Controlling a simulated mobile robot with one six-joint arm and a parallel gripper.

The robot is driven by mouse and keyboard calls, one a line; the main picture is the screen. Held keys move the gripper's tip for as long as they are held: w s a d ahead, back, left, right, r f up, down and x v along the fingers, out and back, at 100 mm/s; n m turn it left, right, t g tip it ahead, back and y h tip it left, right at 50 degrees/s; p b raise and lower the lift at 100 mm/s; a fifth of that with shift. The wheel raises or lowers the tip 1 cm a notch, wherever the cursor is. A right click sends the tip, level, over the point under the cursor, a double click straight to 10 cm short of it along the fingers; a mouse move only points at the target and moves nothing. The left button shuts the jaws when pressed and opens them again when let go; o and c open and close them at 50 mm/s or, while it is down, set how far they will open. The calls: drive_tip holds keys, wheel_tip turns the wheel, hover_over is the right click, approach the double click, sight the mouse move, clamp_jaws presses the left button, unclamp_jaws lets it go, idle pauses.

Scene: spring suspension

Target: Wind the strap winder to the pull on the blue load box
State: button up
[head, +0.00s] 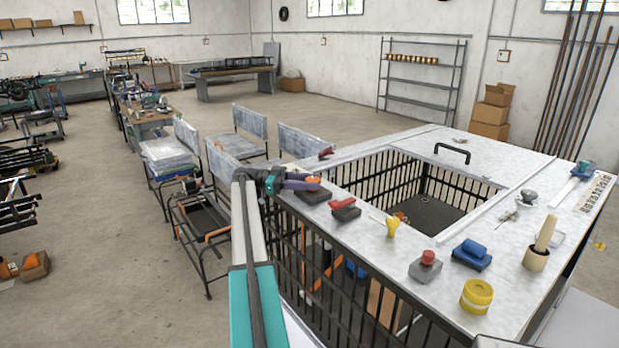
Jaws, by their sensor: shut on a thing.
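My gripper (296,183), with purple fingers, is at the left edge of the pale counter. It is shut on a small orange-red handle (313,180) above a dark block (313,196), which looks like the strap winder. The fingers hide part of the handle, and no strap can be made out. A blue box-like thing (355,269) shows low behind the cage bars, partly hidden by them; it may be the load box. Another blue block (472,254) on a dark base sits on the counter at the right. No marking is readable on either blue thing.
A dark block with a red lever (344,207) stands close right of my gripper. A yellow piece (392,227), a red-topped block (425,265), a yellow tape roll (476,296) and a wooden pestle (541,245) stand on the counter. The counter surrounds an open barred well (425,205).

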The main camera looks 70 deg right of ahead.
drive_tip(key=shift+s+a+f, duration=0.2)
drive_tip(key=shift+f, duration=0.1)
drive_tip(key=o, duration=1.1)
drive_tip(key=shift+r, duration=0.1)
drive_tip(key=shift+c, duration=0.2)
drive_tip(key=shift+w+r, duration=0.1)
